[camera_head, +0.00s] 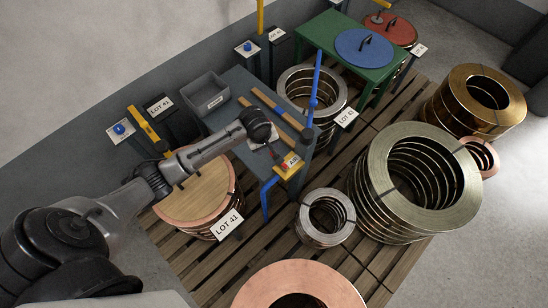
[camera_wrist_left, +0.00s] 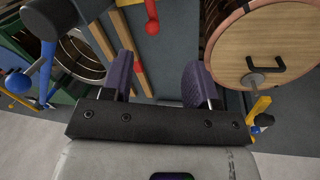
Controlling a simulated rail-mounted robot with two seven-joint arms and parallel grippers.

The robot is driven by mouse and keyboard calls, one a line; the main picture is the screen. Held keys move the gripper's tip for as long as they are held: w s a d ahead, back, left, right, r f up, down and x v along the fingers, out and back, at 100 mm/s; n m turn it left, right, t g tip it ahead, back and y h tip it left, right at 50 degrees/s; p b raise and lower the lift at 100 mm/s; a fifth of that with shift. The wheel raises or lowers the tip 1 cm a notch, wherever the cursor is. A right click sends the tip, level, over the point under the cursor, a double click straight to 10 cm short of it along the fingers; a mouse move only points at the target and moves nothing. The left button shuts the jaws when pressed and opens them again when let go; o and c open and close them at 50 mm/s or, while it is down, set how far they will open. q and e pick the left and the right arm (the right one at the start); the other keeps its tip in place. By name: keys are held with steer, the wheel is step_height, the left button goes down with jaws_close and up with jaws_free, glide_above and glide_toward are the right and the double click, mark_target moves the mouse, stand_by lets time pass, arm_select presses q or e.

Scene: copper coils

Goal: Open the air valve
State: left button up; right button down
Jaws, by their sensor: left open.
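The air valve shows in the head view as a yellow block with an AIR label (camera_head: 290,167) at the near corner of the blue-grey table. A small red part (camera_head: 275,153) shows beside it, partly hidden by my gripper. My left gripper (camera_head: 272,146) is over this table corner, close to the valve. In the left wrist view its dark fingers (camera_wrist_left: 160,78) are apart, with nothing held between them. A red lever with a round end (camera_wrist_left: 152,27) shows beyond them, and another red piece (camera_wrist_left: 140,72) shows near the left finger. I cannot tell whether either finger touches them. My right gripper is not in view.
The blue-grey table (camera_head: 238,82) carries a grey bin (camera_head: 205,92) and wooden-handled tools. A blue upright lever (camera_head: 315,85) stands at its right. A wood-topped coil (camera_head: 195,195) lies below my arm. Metal coils (camera_head: 325,215) stand to the right.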

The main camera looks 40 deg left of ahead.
arm_select(q)
steer(key=w+f+b, duration=0.1)
steer(key=f, duration=0.3)
steer(key=w+a+f+n+b, duration=0.1)
steer(key=w+f, duration=0.1)
steer(key=f, duration=0.2)
steer(key=w+a+f+n+b, duration=0.1)
steer(key=f, duration=0.3)
steer(key=shift+w+f, duration=0.35)
steer(key=shift+w, duration=0.05)
steer(key=shift+w+f, duration=0.1)
steer(key=shift+f, duration=0.5)
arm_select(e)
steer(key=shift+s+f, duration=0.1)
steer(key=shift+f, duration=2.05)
arm_select(q)
steer(key=shift+c, duration=0.3)
jaws_close()
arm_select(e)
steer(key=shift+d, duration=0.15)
